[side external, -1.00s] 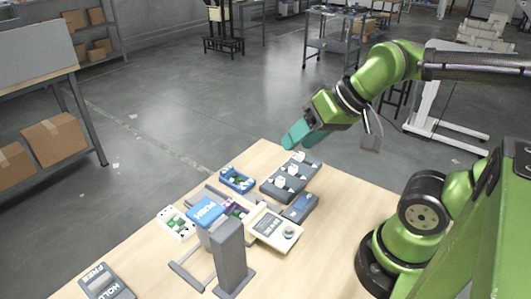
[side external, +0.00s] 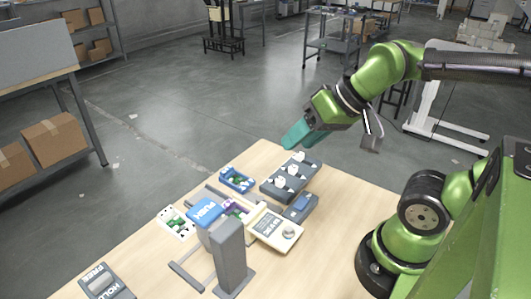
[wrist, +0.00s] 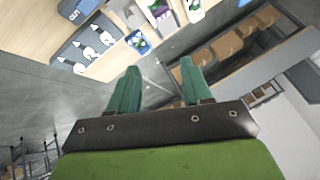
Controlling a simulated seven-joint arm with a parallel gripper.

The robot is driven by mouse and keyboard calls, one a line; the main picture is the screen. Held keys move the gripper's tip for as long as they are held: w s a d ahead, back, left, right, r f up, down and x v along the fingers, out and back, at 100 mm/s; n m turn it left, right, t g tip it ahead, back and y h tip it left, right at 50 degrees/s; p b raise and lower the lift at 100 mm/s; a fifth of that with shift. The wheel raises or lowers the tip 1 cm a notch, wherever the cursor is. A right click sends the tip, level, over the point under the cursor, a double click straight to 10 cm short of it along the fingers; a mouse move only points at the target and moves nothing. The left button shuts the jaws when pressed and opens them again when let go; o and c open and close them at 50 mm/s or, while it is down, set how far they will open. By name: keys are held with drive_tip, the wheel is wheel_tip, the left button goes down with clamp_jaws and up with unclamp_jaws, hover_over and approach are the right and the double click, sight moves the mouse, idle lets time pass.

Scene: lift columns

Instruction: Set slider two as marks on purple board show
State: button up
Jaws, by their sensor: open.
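A dark grey slider block (side external: 283,188) with several white knobs stands near the table's far edge. It also shows at the upper left of the wrist view (wrist: 78,52), its white knobs in a row. The purple board (side external: 240,207) is partly hidden behind the blue PUSH block in the side view. A purple patch, probably the same board, shows at the top of the wrist view (wrist: 158,10); its marks are too small to read. My gripper (side external: 288,145) hangs above and beyond the slider block, touching nothing. Its teal fingers (wrist: 160,66) are apart and empty.
The blue PUSH block (side external: 205,211) and a grey upright post (side external: 230,260) stand mid-table. A cream device (side external: 276,232), a grey-blue box (side external: 300,208), a blue tray (side external: 236,187) and a white tray (side external: 175,224) surround them. The table (side external: 330,255) is clear toward my base.

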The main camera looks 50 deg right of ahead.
drive_tip(key=n+g+h, duration=0.2)
drive_tip(key=n+g, duration=0.2)
drive_tip(key=g, duration=0.3)
hover_over(293, 166)
wheel_tip(293, 166, down, 5)
wheel_tip(293, 166, down, 16)
drive_tip(key=shift+f, duration=0.1)
drive_tip(key=shift+c, duration=0.2)
clamp_jaws()
